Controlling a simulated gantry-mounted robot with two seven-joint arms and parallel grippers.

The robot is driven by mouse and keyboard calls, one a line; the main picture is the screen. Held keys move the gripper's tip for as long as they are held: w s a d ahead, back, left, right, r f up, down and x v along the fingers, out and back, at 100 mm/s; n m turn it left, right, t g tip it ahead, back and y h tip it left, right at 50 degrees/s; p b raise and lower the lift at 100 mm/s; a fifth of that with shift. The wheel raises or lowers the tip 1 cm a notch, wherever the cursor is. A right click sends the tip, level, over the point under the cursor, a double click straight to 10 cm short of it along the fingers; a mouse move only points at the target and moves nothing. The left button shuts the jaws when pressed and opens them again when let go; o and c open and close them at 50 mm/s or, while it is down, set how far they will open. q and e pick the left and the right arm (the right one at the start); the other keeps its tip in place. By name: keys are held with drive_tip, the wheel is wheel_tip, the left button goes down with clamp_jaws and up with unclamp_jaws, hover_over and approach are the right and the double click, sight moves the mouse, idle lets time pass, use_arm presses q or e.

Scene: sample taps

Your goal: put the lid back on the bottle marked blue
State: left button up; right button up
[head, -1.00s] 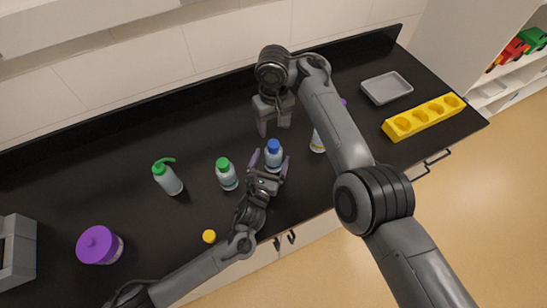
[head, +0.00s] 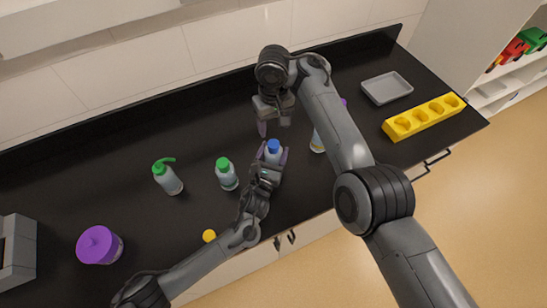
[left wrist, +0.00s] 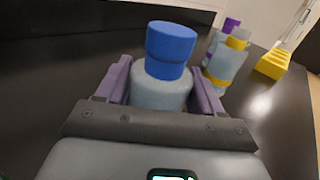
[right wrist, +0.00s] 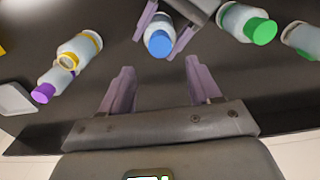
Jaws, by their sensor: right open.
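A clear bottle with a blue cap (head: 273,147) stands upright on the dark counter; in the left wrist view the blue cap (left wrist: 170,46) is on its top. My left gripper (head: 272,155) has one finger on each side of this bottle, very near its sides; I cannot tell whether they press on it. The right wrist view shows the same bottle's blue cap (right wrist: 160,42) between the left fingers. My right gripper (right wrist: 155,75) is open and empty, behind the blue-capped bottle in the head view. A loose yellow lid (head: 209,236) lies near the counter's front edge.
A green-capped bottle (head: 227,174) and a green pump bottle (head: 168,178) stand to the left. A bottle with a yellow collar (right wrist: 80,48) and a purple-capped bottle (right wrist: 50,86) stand on the other side. A purple-lidded jar (head: 97,246), grey tray (head: 386,88) and yellow holder (head: 424,118) sit farther out.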

use_arm(q)
clamp_jaws()
use_arm(e)
drive_tip(key=w+a+r+n+t+y, duration=0.1)
drive_tip(key=w+a+r+n+y, duration=0.1)
drive_tip(key=r+n, duration=0.3)
drive_tip(key=w+a+r+n+t+y, duration=0.1)
drive_tip(key=w+a+r+n+t, duration=0.1)
drive_tip(key=r+n, duration=0.25)
drive_tip(key=n+g+h, duration=0.3)
drive_tip(key=n, duration=1)
hover_over(274, 143)
drive_tip(key=shift+f, duration=4.75)
drive_tip(key=shift+f, duration=4)
